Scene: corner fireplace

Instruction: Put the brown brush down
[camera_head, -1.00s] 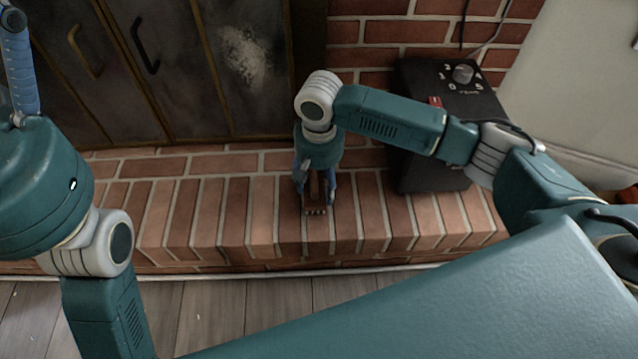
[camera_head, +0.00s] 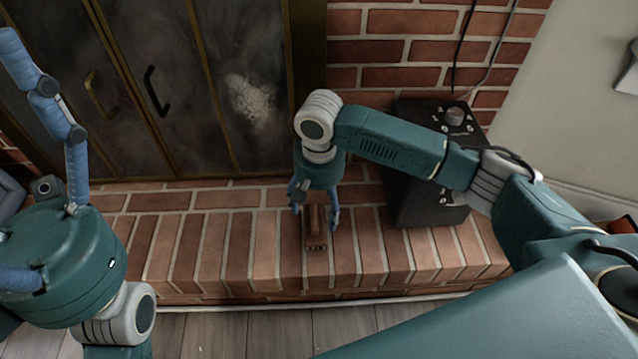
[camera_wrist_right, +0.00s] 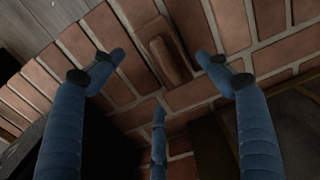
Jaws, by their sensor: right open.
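The brown brush (camera_head: 315,228) rests on the brick hearth (camera_head: 225,235), below my right gripper in the head view. It also shows in the right wrist view (camera_wrist_right: 168,58), lying on the bricks between the spread fingers. My right gripper (camera_head: 315,212) is open, its blue fingers apart on either side of the brush and seemingly not touching it. The three fingers also show in the right wrist view (camera_wrist_right: 158,75). My left gripper (camera_head: 28,65) is at the upper left of the head view, with blue fingers raised; its jaw state is unclear.
A black box with a dial (camera_head: 430,165) stands on the hearth right of my right gripper. Dark fireplace doors (camera_head: 200,80) with handles are behind. The hearth left of the brush is bare. A grey plank floor (camera_head: 235,335) lies in front.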

